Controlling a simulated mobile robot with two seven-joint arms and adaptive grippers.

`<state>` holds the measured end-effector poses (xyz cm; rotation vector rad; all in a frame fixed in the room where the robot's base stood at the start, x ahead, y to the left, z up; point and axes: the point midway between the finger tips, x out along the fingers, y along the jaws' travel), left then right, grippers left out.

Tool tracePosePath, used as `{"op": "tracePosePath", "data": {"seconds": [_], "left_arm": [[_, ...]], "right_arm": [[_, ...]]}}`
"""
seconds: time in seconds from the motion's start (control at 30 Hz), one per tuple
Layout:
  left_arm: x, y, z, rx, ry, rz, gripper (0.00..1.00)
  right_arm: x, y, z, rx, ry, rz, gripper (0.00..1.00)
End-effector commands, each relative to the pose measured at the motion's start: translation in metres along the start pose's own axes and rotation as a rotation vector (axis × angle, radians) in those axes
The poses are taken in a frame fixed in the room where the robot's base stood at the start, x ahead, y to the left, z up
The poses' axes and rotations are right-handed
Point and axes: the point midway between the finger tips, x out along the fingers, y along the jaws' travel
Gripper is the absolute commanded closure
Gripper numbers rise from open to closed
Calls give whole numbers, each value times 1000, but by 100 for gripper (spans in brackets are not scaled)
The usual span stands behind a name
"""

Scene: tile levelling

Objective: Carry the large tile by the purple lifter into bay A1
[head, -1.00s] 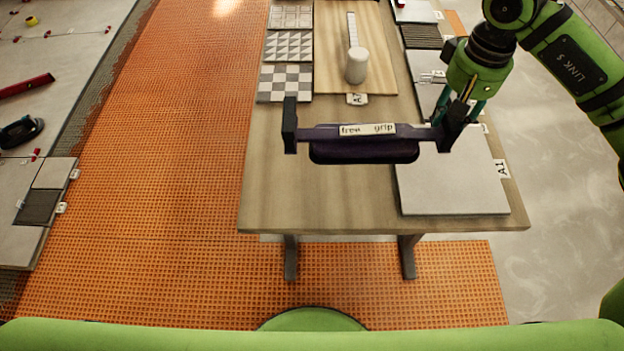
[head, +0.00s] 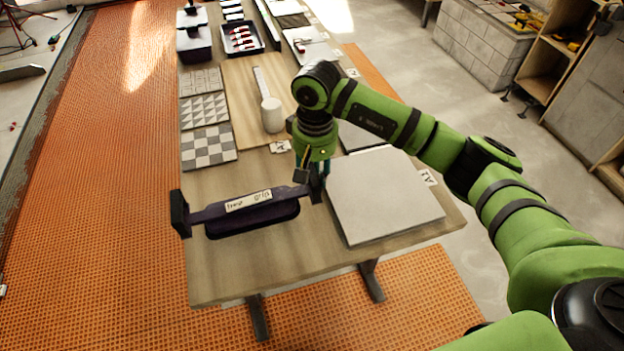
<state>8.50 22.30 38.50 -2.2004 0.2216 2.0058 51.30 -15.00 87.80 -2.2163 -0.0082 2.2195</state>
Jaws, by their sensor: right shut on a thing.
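The purple lifter (head: 240,217) is a dark purple bar with black end plates and a "free grip" label. It is over the near left part of the table, left of the large tile. My right gripper (head: 315,185) is shut on the lifter's right end; its fingers are partly hidden. No tile shows under the lifter. I cannot tell whether it touches the table. The large tile (head: 385,195), pale grey, lies flat at the table's near right, with an A1 tag (head: 427,178) at its right edge. My left gripper is out of view.
The wooden table (head: 240,270) also bears patterned tiles (head: 208,147) on the left, a white cylinder (head: 272,115) on a board and a tray of red-handled tools (head: 242,38) at the back. Orange matting (head: 95,190) covers the floor left. Shelves stand far right.

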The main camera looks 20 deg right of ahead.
Motion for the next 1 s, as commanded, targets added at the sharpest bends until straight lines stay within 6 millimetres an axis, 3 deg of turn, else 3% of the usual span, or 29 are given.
{"op": "tracePosePath", "data": {"seconds": [0.13,0.4,0.63,0.67,0.7,1.0], "left_arm": [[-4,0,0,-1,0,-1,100],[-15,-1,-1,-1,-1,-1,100],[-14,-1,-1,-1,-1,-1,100],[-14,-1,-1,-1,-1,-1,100],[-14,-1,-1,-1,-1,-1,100],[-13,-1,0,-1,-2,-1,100]], "right_arm": [[7,-5,-1,1,0,-4,100],[39,-5,-1,0,0,-5,100],[42,-4,-2,0,3,-2,100],[44,-3,-1,0,0,2,56],[44,-3,-1,0,0,1,45],[43,-4,-1,0,0,0,45]]}}
